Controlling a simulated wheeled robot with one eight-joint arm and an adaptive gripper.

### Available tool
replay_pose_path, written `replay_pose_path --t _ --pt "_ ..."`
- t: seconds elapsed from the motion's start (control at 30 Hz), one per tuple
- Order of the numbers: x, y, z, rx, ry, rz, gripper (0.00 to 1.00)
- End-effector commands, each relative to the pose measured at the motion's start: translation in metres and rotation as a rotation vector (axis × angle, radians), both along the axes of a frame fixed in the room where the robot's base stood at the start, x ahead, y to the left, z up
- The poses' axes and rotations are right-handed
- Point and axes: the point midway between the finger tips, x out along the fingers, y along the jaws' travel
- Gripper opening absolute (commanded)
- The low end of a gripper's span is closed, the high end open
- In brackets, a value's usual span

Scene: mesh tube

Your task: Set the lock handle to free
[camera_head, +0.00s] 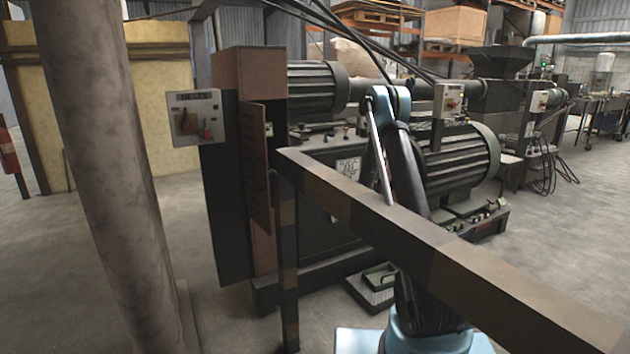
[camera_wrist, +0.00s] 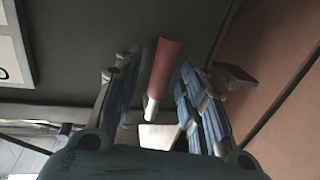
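A red rod-shaped handle (camera_wrist: 166,60) with a pale end shows in the wrist view, in front of a dark surface. My gripper (camera_wrist: 158,72) is open, with one blue-padded finger on each side of the handle. The handle lies closer to the right finger; I cannot tell whether they touch. In the head view my gripper is not visible. A grey switch box (camera_head: 197,117) with red parts on its front is on the dark cabinet at the left. I cannot tell whether one of these is the handle in the wrist view.
A brown metal rail (camera_head: 400,240) crosses in front of my arm (camera_head: 405,170). A thick pillar (camera_head: 100,150) stands at the left. Machinery with a large motor (camera_head: 460,160) is behind. In the wrist view a brown panel (camera_wrist: 250,75) is at the right.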

Motion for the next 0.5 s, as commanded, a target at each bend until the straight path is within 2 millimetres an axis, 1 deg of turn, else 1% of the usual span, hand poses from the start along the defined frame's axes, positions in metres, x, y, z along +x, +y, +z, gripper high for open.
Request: replay_pose_path --t 0.03,0.2,0.5 --pt "0.0039 0.0041 -0.0003 0.0 0.0 0.001 0.38" --pt "0.0112 0.0114 0.0002 0.0 0.0 0.0 0.38" --pt "0.0126 0.0127 0.0002 0.0 0.0 0.0 0.38"
